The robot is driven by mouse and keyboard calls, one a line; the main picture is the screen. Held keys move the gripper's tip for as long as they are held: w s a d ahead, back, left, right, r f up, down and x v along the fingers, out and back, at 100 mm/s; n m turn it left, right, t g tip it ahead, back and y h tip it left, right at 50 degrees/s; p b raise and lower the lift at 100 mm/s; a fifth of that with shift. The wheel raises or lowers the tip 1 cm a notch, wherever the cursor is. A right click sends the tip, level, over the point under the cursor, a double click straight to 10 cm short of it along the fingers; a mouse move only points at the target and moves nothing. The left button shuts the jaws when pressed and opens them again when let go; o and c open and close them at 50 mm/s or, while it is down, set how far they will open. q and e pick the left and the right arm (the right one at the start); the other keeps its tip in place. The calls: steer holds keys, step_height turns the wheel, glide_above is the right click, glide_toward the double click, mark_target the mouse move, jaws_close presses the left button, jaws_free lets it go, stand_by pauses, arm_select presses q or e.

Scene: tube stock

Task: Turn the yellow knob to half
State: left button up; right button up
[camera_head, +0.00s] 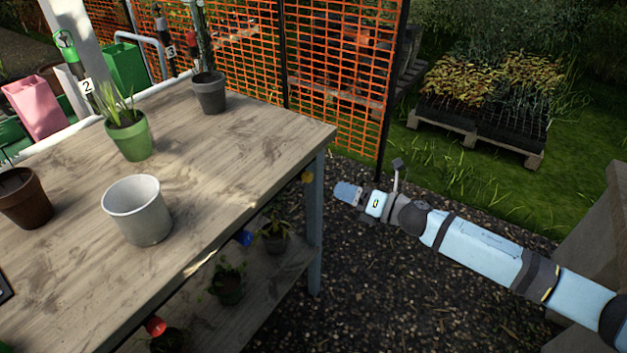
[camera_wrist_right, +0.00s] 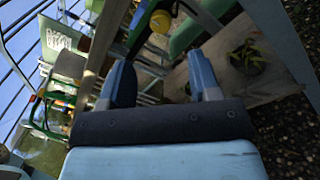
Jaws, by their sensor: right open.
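The yellow knob (camera_head: 307,176) sits under the near right corner of the wooden table, partly cut off by the tabletop edge. It also shows in the right wrist view, as a yellow round part (camera_wrist_right: 160,20) near the top, beyond the fingers. My right gripper (camera_head: 347,192) is just to the right of the table corner, pointing left towards the knob, with a gap between them. In the wrist view its two blue-grey fingers (camera_wrist_right: 164,75) stand apart with nothing between them. The knob's turned position is too small to read. My left gripper is not in view.
A blue knob (camera_head: 243,238) and a red knob (camera_head: 154,326) sit along the same table edge. Pots stand on the tabletop (camera_head: 215,160); potted plants sit on the lower shelf (camera_head: 275,287). A table leg (camera_head: 315,225) is close to my gripper. Orange netting (camera_head: 340,70) stands behind.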

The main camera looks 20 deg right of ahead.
mark_target(311, 178)
steer(key=x, duration=0.8)
steer(key=shift+b, duration=0.3)
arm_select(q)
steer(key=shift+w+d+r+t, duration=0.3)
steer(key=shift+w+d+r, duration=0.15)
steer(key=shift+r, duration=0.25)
arm_select(e)
steer(key=shift+w+a, duration=0.4)
steer(key=shift+w, duration=0.05)
steer(key=shift+c, duration=0.5)
steer(key=c, duration=0.8)
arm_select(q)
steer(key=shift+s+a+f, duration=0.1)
